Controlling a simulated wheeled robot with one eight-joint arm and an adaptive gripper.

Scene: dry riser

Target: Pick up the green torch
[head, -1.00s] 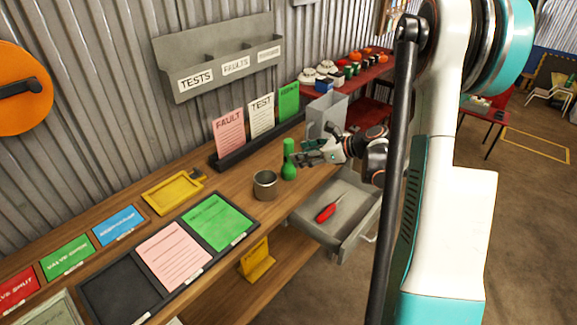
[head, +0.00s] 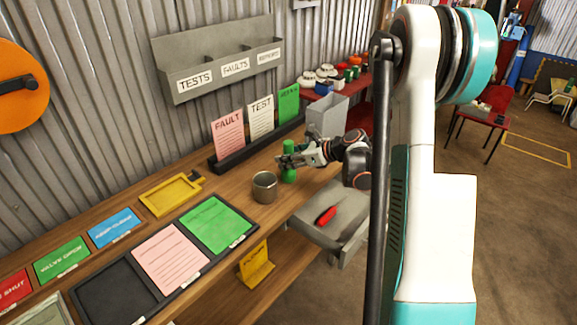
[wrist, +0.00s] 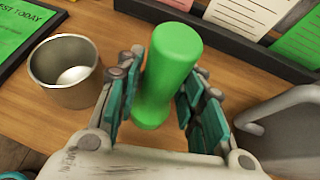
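The green torch (head: 289,173) stands upright on the wooden bench, to the right of a metal cup. In the wrist view the torch (wrist: 165,80) is between the two teal-padded fingers of my gripper (wrist: 160,105). A thin gap shows between the torch and the left pads, and the right pads are close to it. The fingers are apart and I see no clear grip. In the head view my gripper (head: 290,160) is at the torch and covers part of its middle.
The metal cup (head: 264,187) stands just left of the torch; it also shows in the wrist view (wrist: 66,70). A grey bin (head: 327,118) is behind my gripper. A card rack (head: 226,160) runs behind.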

